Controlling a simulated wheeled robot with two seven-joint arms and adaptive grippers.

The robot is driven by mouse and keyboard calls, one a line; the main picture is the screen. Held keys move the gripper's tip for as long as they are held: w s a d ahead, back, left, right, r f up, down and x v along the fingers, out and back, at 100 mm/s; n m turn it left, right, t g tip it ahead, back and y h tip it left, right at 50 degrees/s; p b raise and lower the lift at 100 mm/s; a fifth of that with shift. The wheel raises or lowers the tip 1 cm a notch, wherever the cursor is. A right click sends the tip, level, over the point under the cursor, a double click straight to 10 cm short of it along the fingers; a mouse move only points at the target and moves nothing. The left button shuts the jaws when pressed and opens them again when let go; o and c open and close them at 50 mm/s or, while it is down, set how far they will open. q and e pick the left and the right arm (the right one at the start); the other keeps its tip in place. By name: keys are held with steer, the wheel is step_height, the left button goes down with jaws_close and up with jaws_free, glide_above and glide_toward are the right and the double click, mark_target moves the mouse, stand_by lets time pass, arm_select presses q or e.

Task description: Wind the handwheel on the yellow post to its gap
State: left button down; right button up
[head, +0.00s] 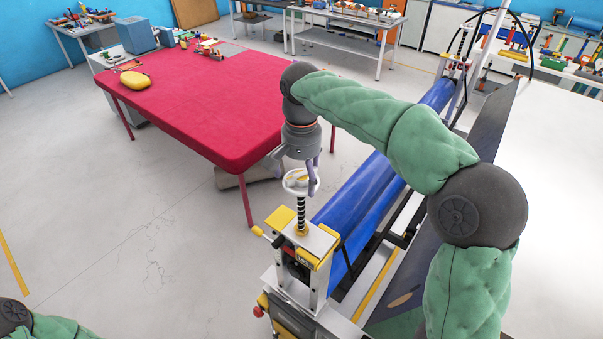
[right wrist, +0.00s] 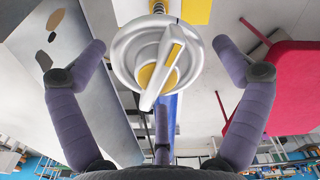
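The handwheel (head: 300,182) is a white ring with yellow at its hub. It sits on top of a dark threaded screw (head: 301,214) that rises from the yellow-topped post (head: 281,218) at the near end of the blue roller machine. In the right wrist view, the handwheel (right wrist: 128,52) faces me with a white bar slanting across its yellow centre. My right gripper (head: 297,168) is just above the wheel, pointing down. Its fingers (right wrist: 161,48) are spread wide on both sides of the wheel, apart from its rim. My left gripper is out of view.
The long blue roller (head: 365,205) runs back from the post. A red padded table (head: 205,100) stands to the left, with a yellow object (head: 135,80) on it. A white worktop (head: 560,190) lies right. The floor between table and post is mostly clear.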

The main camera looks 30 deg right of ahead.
steer(key=shift+s, duration=0.1)
steer(key=c, duration=0.7)
steer(key=shift+a, duration=0.1)
steer(key=shift+n, duration=0.5)
steer(key=o, duration=1)
steer(key=shift+c, duration=0.2)
steer(key=shift+w, duration=0.25)
